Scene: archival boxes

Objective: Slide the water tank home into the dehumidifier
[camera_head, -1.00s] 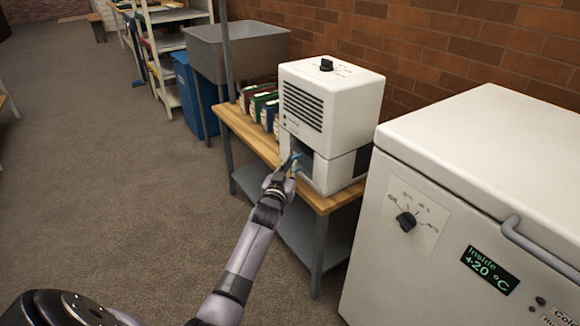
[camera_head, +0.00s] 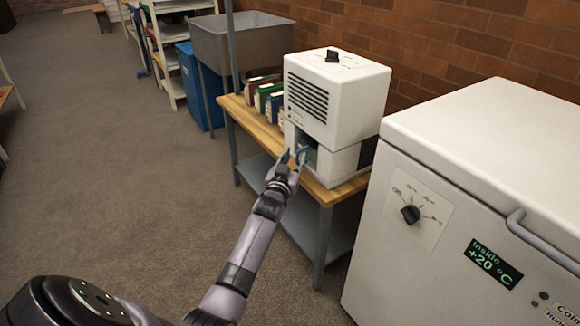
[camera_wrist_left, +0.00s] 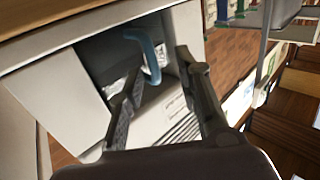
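The white dehumidifier (camera_head: 335,100) stands on a wooden-topped bench, with a dark open bay low in its front. In the bay is the water tank, of which a blue curved handle (camera_wrist_left: 150,52) shows in the wrist view; the rest is dark and hard to make out. My left gripper (camera_head: 294,156) is at the bay's mouth. In the wrist view its two fingers (camera_wrist_left: 160,65) are spread, with the handle showing between and just beyond the tips. I cannot tell whether they touch it. How deep the tank sits is unclear. My right gripper is not in view.
The wooden bench top (camera_head: 240,112) holds several binders (camera_head: 268,98) left of the dehumidifier. A large white freezer (camera_head: 480,180) stands close on the right. A grey sink (camera_head: 240,45) and blue bin (camera_head: 200,90) are behind. The carpet at left is clear.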

